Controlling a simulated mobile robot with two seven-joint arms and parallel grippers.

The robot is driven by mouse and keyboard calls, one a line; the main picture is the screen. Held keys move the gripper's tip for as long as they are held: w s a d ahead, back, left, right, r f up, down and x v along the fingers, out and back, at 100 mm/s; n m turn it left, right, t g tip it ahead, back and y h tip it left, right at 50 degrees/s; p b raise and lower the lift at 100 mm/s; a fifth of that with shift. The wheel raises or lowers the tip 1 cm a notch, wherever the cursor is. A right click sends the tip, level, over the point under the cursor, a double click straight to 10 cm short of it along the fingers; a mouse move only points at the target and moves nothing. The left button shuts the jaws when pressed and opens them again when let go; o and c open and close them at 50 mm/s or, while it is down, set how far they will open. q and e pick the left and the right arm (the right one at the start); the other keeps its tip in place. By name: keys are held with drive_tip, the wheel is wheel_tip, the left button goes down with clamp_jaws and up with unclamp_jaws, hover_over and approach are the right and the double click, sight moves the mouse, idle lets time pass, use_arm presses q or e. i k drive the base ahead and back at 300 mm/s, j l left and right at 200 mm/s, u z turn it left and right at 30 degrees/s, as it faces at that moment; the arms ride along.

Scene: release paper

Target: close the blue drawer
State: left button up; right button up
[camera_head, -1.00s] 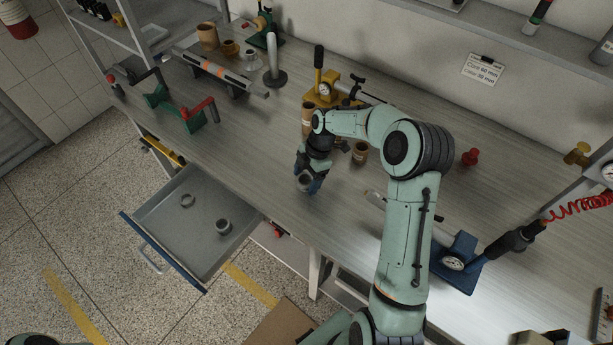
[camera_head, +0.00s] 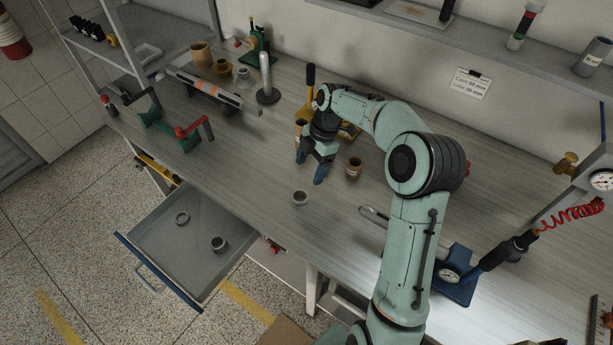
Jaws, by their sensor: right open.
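The blue drawer (camera_head: 158,275) is pulled out from under the workbench at the lower left, with a blue front and a pale handle (camera_head: 150,280). Inside the drawer lie a flat grey ring (camera_head: 182,218) and a small grey cup-like ring (camera_head: 219,244). My right gripper (camera_head: 311,169) is open and empty above the bench, with its fingers pointing down toward the bench front. A grey ring (camera_head: 300,198) rests on the bench just below the fingers, apart from them. My left gripper is not in view.
A brown cup (camera_head: 354,168) stands right of my right gripper. A green clamp with a red handle (camera_head: 180,130) stands on the bench. The bench between clamp and ring is clear.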

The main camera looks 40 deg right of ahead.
sight(185, 254)
drive_tip(key=k+j, duration=0.35)
drive_tip(key=j, duration=0.15)
drive_tip(key=k+j, duration=0.35)
drive_tip(key=j, duration=0.2)
